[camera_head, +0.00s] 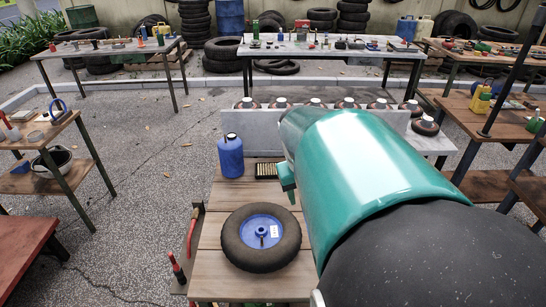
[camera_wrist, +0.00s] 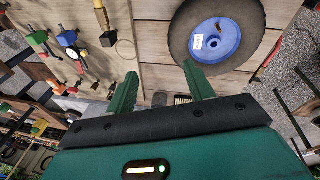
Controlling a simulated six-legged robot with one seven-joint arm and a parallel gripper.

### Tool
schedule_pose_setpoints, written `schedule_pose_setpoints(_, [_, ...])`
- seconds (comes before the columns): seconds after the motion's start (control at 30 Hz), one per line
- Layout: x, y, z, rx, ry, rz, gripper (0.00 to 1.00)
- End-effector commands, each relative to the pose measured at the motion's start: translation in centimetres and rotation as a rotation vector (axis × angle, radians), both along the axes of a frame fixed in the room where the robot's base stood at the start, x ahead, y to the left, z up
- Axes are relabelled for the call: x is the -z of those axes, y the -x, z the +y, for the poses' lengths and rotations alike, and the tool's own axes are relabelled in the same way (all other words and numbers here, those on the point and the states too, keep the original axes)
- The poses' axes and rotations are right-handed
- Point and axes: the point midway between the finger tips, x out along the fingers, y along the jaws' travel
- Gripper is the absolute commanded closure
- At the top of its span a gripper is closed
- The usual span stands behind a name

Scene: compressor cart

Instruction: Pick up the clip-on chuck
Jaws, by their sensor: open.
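My gripper (camera_wrist: 159,70) is open and empty, with its two green fingers spread above the wooden planks in the wrist view. A small brass-coloured piece with a black end (camera_wrist: 105,24) lies up and left of the fingers, apart from them. It may be the clip-on chuck, but I cannot tell for sure.
A black tyre on a blue hub (camera_head: 262,237) lies on the plank bench (camera_head: 208,262); it also shows in the wrist view (camera_wrist: 214,41). A blue canister (camera_head: 230,156) and a small dark tray (camera_head: 266,170) stand behind it. A thin ring (camera_wrist: 127,49) lies near the fingers.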

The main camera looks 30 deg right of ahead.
Motion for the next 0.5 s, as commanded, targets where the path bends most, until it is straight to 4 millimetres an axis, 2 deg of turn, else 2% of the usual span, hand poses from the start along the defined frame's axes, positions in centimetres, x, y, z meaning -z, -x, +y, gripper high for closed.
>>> schedule_pose_setpoints(0.03, [0.7,0.0,-1.7,0.028,-0.017,0.018,0.47])
schedule_pose_setpoints(0.1, [1.4,0.1,-3.7,0.054,-0.036,0.036,0.47])
schedule_pose_setpoints(0.27, [3.3,0.7,-8.4,0.114,-0.091,0.064,0.47])
schedule_pose_setpoints(0.5, [5.6,2.6,-14.6,0.195,-0.180,0.066,0.47])
